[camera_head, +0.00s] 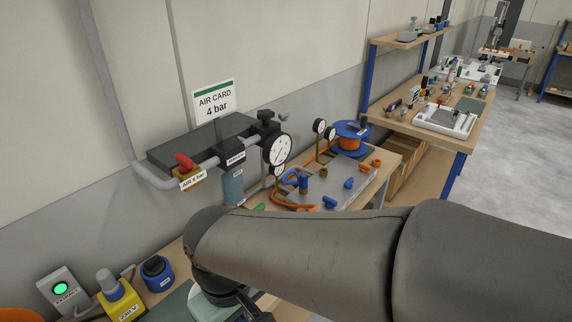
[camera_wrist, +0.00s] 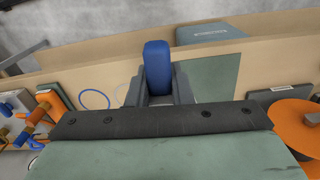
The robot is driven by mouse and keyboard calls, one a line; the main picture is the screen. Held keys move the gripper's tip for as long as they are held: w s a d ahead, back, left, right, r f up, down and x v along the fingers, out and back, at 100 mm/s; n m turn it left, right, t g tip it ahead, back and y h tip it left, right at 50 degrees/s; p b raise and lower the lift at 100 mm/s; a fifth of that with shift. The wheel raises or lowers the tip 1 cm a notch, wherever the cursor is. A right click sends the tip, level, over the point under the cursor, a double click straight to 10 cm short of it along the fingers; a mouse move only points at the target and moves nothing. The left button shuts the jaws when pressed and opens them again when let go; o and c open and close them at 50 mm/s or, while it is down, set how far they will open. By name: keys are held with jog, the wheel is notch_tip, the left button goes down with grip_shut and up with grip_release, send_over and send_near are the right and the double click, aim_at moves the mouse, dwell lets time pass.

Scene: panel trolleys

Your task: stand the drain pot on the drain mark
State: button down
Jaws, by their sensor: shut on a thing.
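In the wrist view my gripper (camera_wrist: 158,92) is shut on a blue block-like thing with rounded edges, which I take for the drain pot (camera_wrist: 157,62). It points away from the palm between the two grey fingers. Its far side and any base are hidden, and I cannot tell whether it touches the bench. A thin blue ring (camera_wrist: 82,97), apparently the drain mark, lies on the bench left of my gripper and stands empty where visible. In the head view my arm hides the held thing and the ring.
A green mat (camera_wrist: 215,79) lies beside the fingers. A teal labelled box (camera_wrist: 210,33) stands beyond the wooden edge. Orange parts (camera_wrist: 40,115) are at left, an orange disc (camera_wrist: 297,118) at right. The head view shows an air gauge (camera_head: 278,150) and a blue round thing (camera_head: 157,272).

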jog(key=w+d+f+m, duration=0.9)
jog(key=w+d+f, duration=1.2)
jog(key=w+d, duration=0.2)
jog(key=shift+w+f, duration=0.3)
jog(key=shift+f, duration=0.05)
jog(key=shift+r, duration=0.2)
